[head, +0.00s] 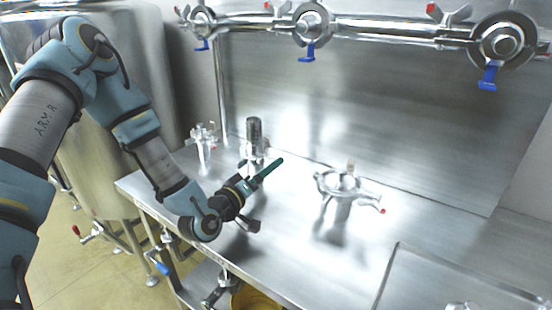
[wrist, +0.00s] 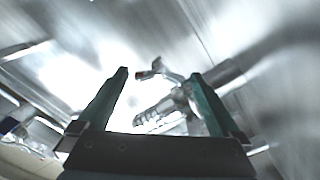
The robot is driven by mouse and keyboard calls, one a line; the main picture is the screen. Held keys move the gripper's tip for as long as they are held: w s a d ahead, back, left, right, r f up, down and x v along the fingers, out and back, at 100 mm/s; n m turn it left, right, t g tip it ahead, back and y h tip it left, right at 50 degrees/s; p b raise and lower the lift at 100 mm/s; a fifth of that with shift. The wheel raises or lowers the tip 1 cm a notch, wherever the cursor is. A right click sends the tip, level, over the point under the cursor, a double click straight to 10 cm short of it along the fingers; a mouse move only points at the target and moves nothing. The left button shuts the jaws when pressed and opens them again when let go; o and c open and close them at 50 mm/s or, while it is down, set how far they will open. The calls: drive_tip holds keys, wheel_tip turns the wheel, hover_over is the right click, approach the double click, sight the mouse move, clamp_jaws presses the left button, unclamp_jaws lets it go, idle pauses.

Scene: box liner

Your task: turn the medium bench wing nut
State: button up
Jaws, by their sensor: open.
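A round clamp fitting (head: 340,182) stands upright on the steel bench, right of my gripper. Its wing nut (head: 368,200) sticks out to the right with a red tip. I take this for the medium one, though its size label is not shown. My gripper (head: 268,172) is left of the fitting and apart from it, with its green fingers pointing up and right in the head view. In the wrist view, my gripper (wrist: 160,74) is open and empty. A red-tipped metal wing nut (wrist: 152,72) shows between and beyond its fingertips, blurred.
A small fitting (head: 203,140) and a dark-topped cylinder (head: 254,138) stand at the back left of the bench (head: 290,262). A pipe (head: 385,30) with clamps and blue handles crosses the back wall. A raised-edge panel (head: 450,280) lies at the front right.

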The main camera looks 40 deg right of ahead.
drive_tip(key=p+x, duration=0.1)
drive_tip(key=x, duration=0.4)
drive_tip(key=shift+a, duration=0.1)
drive_tip(key=c, duration=1.2)
drive_tip(key=shift+c, duration=0.2)
